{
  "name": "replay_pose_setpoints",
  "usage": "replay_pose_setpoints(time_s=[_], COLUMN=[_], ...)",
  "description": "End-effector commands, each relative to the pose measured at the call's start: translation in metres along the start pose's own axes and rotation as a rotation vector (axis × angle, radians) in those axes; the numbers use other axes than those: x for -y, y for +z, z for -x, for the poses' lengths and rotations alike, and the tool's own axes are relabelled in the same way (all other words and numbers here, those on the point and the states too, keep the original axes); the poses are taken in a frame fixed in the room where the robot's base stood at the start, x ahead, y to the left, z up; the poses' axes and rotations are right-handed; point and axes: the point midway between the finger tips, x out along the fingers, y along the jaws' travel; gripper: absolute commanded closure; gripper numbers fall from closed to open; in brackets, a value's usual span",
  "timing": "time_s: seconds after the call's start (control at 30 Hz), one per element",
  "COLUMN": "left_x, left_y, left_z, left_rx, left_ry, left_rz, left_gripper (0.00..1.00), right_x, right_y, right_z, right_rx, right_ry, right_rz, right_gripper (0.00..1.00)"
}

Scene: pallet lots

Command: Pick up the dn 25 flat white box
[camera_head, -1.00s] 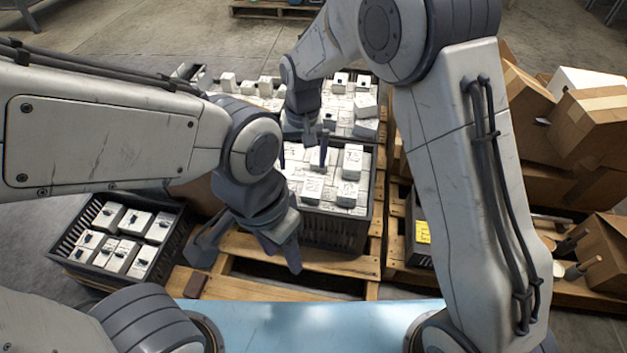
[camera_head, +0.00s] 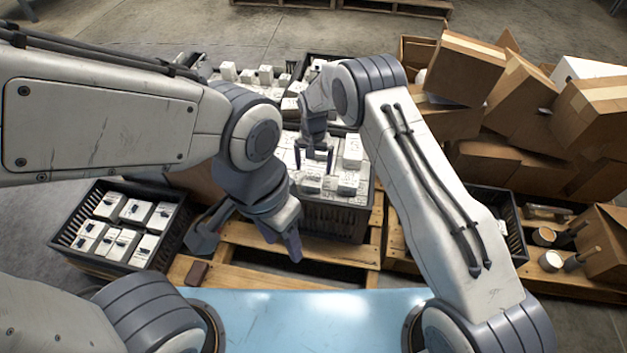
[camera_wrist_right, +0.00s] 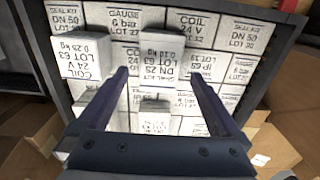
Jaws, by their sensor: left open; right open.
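In the right wrist view a flat white box marked DN 25 (camera_wrist_right: 160,58) stands a little above its neighbours in a dark crate. My right gripper (camera_wrist_right: 160,80) is open, with one finger on each side of this box; I cannot tell whether they touch it. In the head view my right gripper (camera_head: 315,158) points down over the middle crate (camera_head: 335,222) of white boxes. The box between its fingers is too small to read there. My left gripper (camera_head: 246,240) is open and empty, low over the pallet between the left crate and the middle crate.
A raised white box marked COIL 24 V (camera_wrist_right: 82,60) stands close to the left finger. A dark crate of white boxes (camera_head: 68,236) stands at the left. Brown cartons (camera_head: 465,68) are heaped at the right. A small brown block (camera_head: 197,272) lies on the pallet slats.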

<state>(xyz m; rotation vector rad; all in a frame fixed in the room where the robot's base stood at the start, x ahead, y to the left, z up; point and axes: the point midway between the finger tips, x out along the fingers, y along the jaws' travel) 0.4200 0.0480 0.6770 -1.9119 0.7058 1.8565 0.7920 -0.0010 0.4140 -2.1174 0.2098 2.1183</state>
Motion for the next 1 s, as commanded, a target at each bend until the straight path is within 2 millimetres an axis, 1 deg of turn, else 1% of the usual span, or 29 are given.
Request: replay_pose_setpoints(time_s=[0.13,0.27,0.33,0.4,0.6,0.63,0.67,0.7,0.77,0.8,0.83,0.87,1.0], left_x=[0.001,0.002,0.002,0.002,0.002,0.002,0.002,0.002,0.002,0.002,0.002,0.002,0.002], left_y=[0.001,0.001,0.001,0.001,0.001,0.001,0.001,0.001,0.001,0.001,0.001,0.001,0.001], left_z=[-0.009,-0.021,-0.024,-0.025,-0.023,-0.023,-0.023,-0.023,-0.023,-0.023,-0.023,-0.023,-0.023], left_rx=[0.000,0.000,0.000,0.000,0.000,0.000,0.000,0.000,0.000,0.000,0.000,0.000,0.000], left_ry=[0.000,0.000,0.000,0.000,0.000,0.000,0.000,0.000,0.000,0.000,0.000,0.000,0.000], left_rz=[0.000,0.000,0.000,0.000,0.000,0.000,0.000,0.000,0.000,0.000,0.000,0.000,0.000], left_gripper=[0.50,0.50,0.50,0.50,0.50,0.50,0.50,0.50,0.50,0.50,0.50,0.50,0.50], right_x=[0.000,0.000,0.000,0.000,0.000,0.000,0.000,0.000,0.000,0.000,0.000,0.000,0.000], right_y=[0.003,0.007,0.006,0.006,0.006,0.006,0.006,0.006,0.006,0.006,0.006,0.006,0.006], right_z=[-0.016,-0.038,-0.047,-0.051,-0.050,-0.050,-0.050,-0.050,-0.050,-0.050,-0.050,-0.050,-0.050], right_rx=[0.001,0.002,0.001,0.000,-0.001,-0.001,-0.001,-0.001,0.000,0.000,0.000,-0.001,-0.001], right_ry=[0.000,0.001,0.000,0.000,-0.001,-0.001,-0.001,-0.001,-0.001,0.000,0.000,-0.001,-0.001], right_rz=[0.001,0.002,0.001,0.001,0.001,0.001,0.001,0.001,0.001,0.001,0.001,0.001,0.001], right_gripper=[0.00,0.00,0.00,0.00,0.00,0.04,0.15,0.31,0.54,0.69,0.80,0.85,0.85])
